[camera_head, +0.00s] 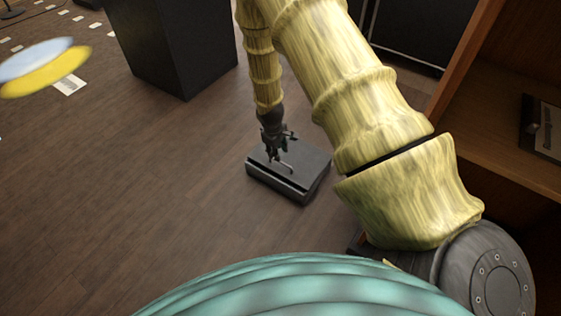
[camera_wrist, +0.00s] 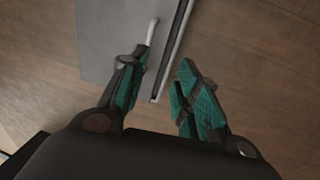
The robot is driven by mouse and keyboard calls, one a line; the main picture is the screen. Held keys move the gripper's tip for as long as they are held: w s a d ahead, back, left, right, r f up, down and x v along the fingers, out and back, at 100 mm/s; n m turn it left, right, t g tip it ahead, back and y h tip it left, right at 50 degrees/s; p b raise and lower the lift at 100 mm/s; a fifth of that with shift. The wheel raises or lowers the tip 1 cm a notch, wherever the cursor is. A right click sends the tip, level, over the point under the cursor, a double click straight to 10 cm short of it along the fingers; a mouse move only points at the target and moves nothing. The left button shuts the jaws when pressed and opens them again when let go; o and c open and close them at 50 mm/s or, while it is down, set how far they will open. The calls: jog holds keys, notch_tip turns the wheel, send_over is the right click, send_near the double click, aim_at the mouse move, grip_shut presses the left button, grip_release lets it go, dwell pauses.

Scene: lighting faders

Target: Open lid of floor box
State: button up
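The floor box (camera_head: 272,185) is a low, dark grey box on the wooden floor, near the middle of the head view. Its flat lid (camera_head: 312,163) looks shut. In the wrist view the lid (camera_wrist: 105,28) fills the upper left, with a pale, thin handle (camera_wrist: 152,31) near its edge. My gripper (camera_head: 277,152) is above the box, pointing down.
A tall black block (camera_head: 175,45) stands behind the box to the left. A wooden shelf unit (camera_head: 500,125) stands at the right. A blurred yellow and pale blue disc (camera_head: 45,68) shows at the upper left. The floor left of the box is clear.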

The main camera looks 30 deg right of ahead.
aim_at(281, 163)
jog(key=w+d+f+b, duration=0.1)
jog(key=f+b, duration=0.1)
jog(key=f, duration=0.2)
jog(key=w+d+f+b, duration=0.1)
jog(key=f+b, duration=0.1)
jog(key=f, duration=0.2)
jog(key=d+f+b, duration=0.1)
jog(key=f+b, duration=0.1)
jog(key=f, duration=0.2)
jog(key=shift+w+d+b, duration=0.25)
jog(key=shift+w+b, duration=0.1)
jog(key=shift+w, duration=0.05)
jog(key=shift+r, duration=0.1)
